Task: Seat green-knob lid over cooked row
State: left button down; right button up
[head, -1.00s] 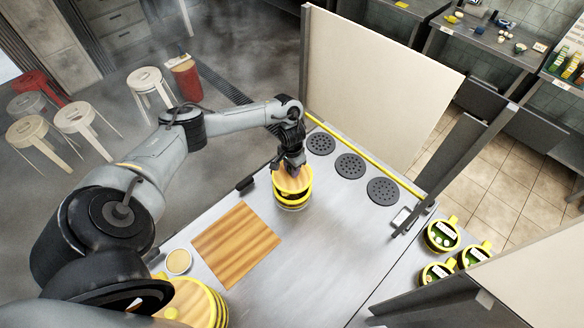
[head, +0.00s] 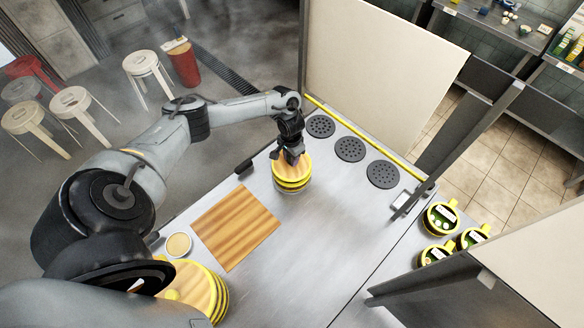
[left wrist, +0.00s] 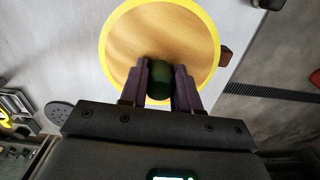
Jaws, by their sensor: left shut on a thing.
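The green-knob lid (head: 288,163) is a round wooden disc with a yellow rim. It sits level on a short yellow-banded steamer stack (head: 293,185) at the far side of the counter. My left gripper (head: 292,157) is above it, shut on the lid's knob. In the left wrist view the green knob (left wrist: 160,80) is between the two fingers (left wrist: 161,82), with the lid's wooden top (left wrist: 150,35) around it. The lid hides the inside of the stack, and I cannot tell whether a small gap remains beneath it. My right gripper is out of view.
Three perforated dark plates (head: 350,149) line the back edge. A wooden board (head: 237,230) and a small round dish (head: 178,245) lie nearer. A larger wood-topped yellow tower (head: 200,290) stands at lower left. Three yellow baskets (head: 440,218) stand at right. The middle counter is clear.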

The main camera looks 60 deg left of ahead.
pick_arm(q)
jog(key=shift+f+b, duration=0.75)
jog(key=shift+f, duration=0.55)
dwell(0.5)
jog(key=c, duration=0.7)
grip_release()
jog(key=shift+c, duration=0.2)
jog(key=shift+r, duration=0.15)
notch_tip(320, 180, up, 11)
jog(key=shift+f+p, duration=0.15)
jog(key=shift+p, duration=0.45)
